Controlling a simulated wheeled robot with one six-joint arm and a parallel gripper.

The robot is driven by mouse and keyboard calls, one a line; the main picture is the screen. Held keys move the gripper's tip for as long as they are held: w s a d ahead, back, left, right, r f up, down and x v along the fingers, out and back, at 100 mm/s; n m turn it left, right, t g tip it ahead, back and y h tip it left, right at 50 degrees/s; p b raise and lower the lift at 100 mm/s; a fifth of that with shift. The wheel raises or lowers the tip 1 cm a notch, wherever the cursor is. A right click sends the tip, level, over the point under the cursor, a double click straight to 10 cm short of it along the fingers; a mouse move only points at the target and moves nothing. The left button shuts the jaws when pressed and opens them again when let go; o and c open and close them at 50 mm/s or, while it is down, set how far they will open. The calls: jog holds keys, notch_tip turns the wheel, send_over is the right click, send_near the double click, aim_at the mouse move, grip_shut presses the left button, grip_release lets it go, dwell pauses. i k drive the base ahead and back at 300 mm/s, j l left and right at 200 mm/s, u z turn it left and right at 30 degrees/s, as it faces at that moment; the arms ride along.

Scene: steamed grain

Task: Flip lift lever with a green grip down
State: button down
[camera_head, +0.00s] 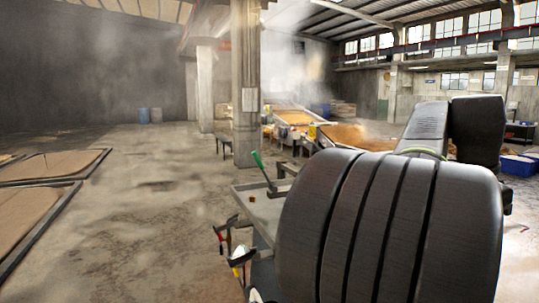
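The lift lever with a green grip (258,160) stands on a grey metal cart or bench (250,195) left of centre. The lever is raised, its green grip at the upper end, leaning up and to the left from a dark base (275,190). My large dark arm links fill the lower right and hide the right part of the bench. My gripper is not clearly visible; a few small parts with red, white and yellow bits (234,255) show at the bench's left side, and I cannot tell what they are.
A concrete pillar (246,100) rises behind the lever. Long trays of grain (350,135) steam behind the bench. Framed grain beds (45,165) lie on the floor at left. The left-centre floor is clear.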

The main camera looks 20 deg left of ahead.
aim_at(272, 188)
jog(key=i+j, duration=0.2)
jog(key=j, duration=0.25)
jog(key=i+j, duration=0.25)
jog(key=j, duration=0.15)
jog(key=i+j, duration=0.2)
jog(key=j, duration=0.25)
jog(key=i+j+u, duration=0.1)
jog(key=i+j, duration=0.15)
jog(key=j, duration=0.15)
jog(key=i+j, duration=0.2)
jog(key=j, duration=0.2)
jog(key=i+j, duration=0.25)
jog(key=j, duration=0.15)
jog(key=i+j, duration=0.25)
jog(key=j, duration=0.2)
jog(key=i+j+u, duration=0.15)
jog(key=i, duration=1.15)
jog(key=i+l, duration=0.25)
